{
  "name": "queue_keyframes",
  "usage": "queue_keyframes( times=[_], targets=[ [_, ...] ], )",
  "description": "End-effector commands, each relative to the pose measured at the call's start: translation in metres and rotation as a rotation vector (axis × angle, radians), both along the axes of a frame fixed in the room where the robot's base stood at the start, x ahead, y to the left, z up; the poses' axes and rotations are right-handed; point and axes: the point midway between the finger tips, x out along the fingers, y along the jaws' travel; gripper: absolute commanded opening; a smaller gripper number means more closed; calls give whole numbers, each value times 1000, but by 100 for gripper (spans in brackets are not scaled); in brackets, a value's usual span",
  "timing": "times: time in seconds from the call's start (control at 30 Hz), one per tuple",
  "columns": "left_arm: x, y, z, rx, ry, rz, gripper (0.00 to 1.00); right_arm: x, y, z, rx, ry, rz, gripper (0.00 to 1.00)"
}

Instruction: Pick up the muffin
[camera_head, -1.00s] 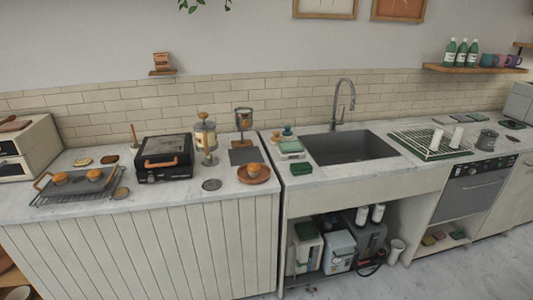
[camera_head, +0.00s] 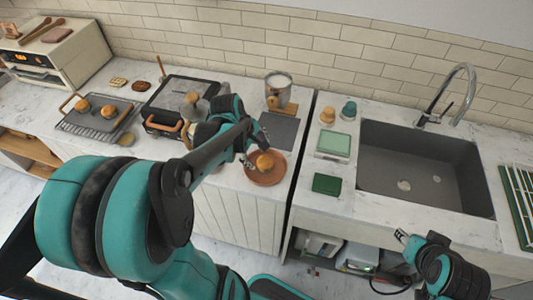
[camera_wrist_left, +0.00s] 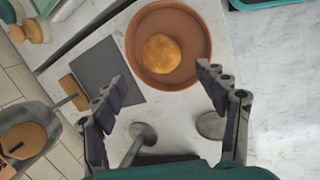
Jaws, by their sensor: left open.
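A round golden-brown muffin (camera_head: 265,161) sits on a terracotta saucer (camera_head: 277,178) near the counter's front edge. In the left wrist view, the muffin (camera_wrist_left: 162,53) lies within the saucer (camera_wrist_left: 201,40), ahead of my spread fingers. My left gripper (camera_head: 254,148) is open and empty, close to the saucer's left side. In the wrist view its fingertips (camera_wrist_left: 158,78) are apart, short of the muffin and not around it. My right gripper (camera_head: 402,237) shows small at the lower right, in front of the sink cabinet; its jaws are too unclear to read.
A dark mat (camera_head: 284,131) and a metal container (camera_head: 278,89) stand behind the saucer. A black grill press (camera_head: 180,98) and a tray with buns (camera_head: 95,118) are to the left. Right of a counter gap are green items (camera_head: 327,184) and the sink (camera_head: 420,165).

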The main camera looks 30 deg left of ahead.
Motion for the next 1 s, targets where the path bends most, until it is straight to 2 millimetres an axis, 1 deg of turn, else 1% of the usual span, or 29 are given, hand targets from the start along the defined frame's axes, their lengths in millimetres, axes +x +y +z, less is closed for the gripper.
queue_keyframes(
  times=[0.03, 0.1, 0.23, 0.4, 0.63, 0.73, 0.9, 0.93, 0.97, 1.0],
  targets=[
    [2, 4, 0, -13, 8, 28, 73, 0, 0, 3, 0, 0, 0, 40],
    [4, 4, -7, -24, 13, 48, 73, 0, 0, 1, 0, 0, 0, 40],
    [8, 2, -23, -26, 14, 52, 73, 0, 0, -7, 0, 1, 0, 40],
    [11, -3, -37, -25, 14, 49, 73, 0, 0, -12, 0, 0, 0, 40],
    [20, -12, -71, -25, 14, 48, 73, 0, 0, -28, 0, 0, 0, 40],
    [22, -13, -76, -25, 14, 48, 73, 0, 0, -30, 0, 0, 0, 40],
    [21, -13, -75, -25, 14, 48, 73, 0, 0, -28, 0, 0, 0, 40],
    [22, -13, -75, -25, 14, 48, 68, 0, 0, -28, 0, 0, 0, 40],
    [22, -13, -75, -24, 14, 49, 60, 0, 0, -28, 0, 0, 0, 40],
    [22, -13, -74, -24, 14, 49, 49, 0, 0, -28, 0, 0, 0, 40]
  ],
)
